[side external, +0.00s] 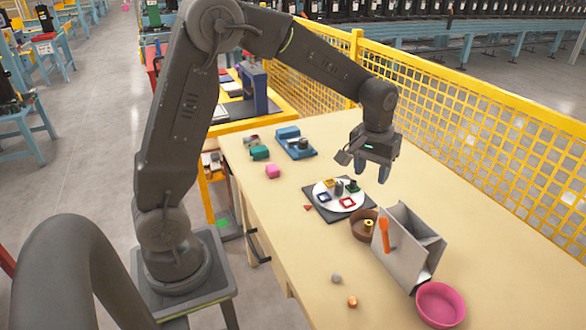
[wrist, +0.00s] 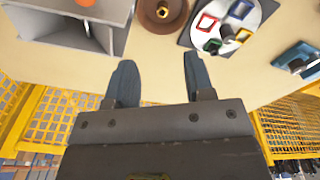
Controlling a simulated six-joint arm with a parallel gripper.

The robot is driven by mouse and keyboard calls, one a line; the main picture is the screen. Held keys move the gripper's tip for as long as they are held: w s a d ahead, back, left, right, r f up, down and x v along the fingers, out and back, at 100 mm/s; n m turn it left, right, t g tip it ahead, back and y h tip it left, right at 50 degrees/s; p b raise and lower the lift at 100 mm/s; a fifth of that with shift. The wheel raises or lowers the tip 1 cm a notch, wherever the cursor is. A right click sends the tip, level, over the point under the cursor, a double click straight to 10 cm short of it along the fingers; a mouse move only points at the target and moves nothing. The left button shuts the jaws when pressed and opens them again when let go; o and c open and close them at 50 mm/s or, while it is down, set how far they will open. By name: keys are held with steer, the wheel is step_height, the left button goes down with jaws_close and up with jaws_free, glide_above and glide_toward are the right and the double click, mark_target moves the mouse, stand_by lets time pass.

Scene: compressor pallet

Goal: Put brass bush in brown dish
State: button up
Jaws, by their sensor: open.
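The brass bush (side external: 368,223) is a small yellow ring-like piece. It sits inside the round brown dish (side external: 356,235), which stands on the table beside the grey box. In the wrist view the bush (wrist: 163,12) shows near the middle of the dish (wrist: 147,20), at the top edge. My gripper (side external: 371,174) is open and empty, held above the table behind the dish. In the wrist view the space between its fingers (wrist: 158,62) shows only bare table, and the dish lies beyond the fingertips.
A grey open box (side external: 405,258) with an orange tool (side external: 384,235) stands right beside the dish. A white round plate (side external: 325,205) with coloured pieces is to the left. A pink bowl (side external: 440,304) stands at the front right. A yellow mesh fence (side external: 480,120) runs behind the table.

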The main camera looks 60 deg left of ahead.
steer(key=s+d+r+m+t, duration=0.2)
steer(key=s+r, duration=0.3)
steer(key=s, duration=0.6)
steer(key=s+d+r+m+t, duration=0.2)
steer(key=s+r+m, duration=0.1)
steer(key=s, duration=0.9)
steer(key=shift+s+r+t, duration=0.15)
steer(key=shift+r+t, duration=0.15)
steer(key=shift+r, duration=0.6)
